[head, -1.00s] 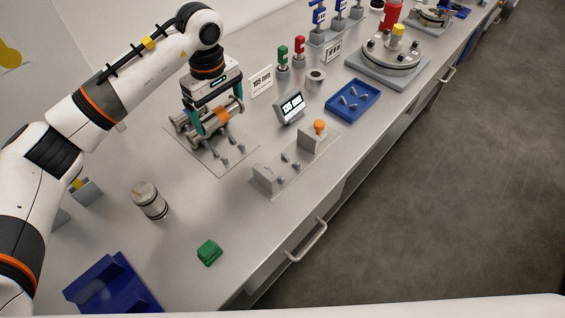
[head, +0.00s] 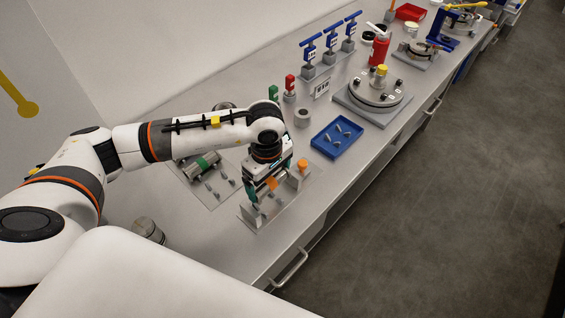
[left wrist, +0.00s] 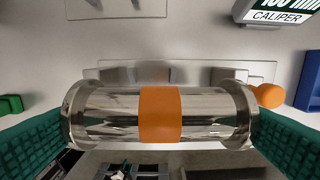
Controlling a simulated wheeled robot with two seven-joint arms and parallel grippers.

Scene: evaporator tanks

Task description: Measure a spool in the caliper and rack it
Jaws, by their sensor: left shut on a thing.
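My left gripper (head: 268,190) is shut on a shiny metal spool with an orange band (head: 271,184). In the left wrist view the spool (left wrist: 105,116) lies crosswise between the two green fingertips, held by its ends. The grey caliper (head: 250,216) is under the gripper, with an orange knob (head: 303,164) at its far end. I cannot tell whether the spool touches it. The caliper's display (left wrist: 275,14) shows at the top right of the left wrist view. Another spool, with a green band (head: 206,162), lies on a grey plate behind my arm. My right gripper is not in view.
A blue tray (head: 318,143) with small grey parts sits right of the caliper. A round grey fixture (head: 370,98) stands farther along. A metal cylinder (head: 146,230) stands near my arm. A green block (left wrist: 11,104) shows in the left wrist view. The bench's front edge is close to the caliper.

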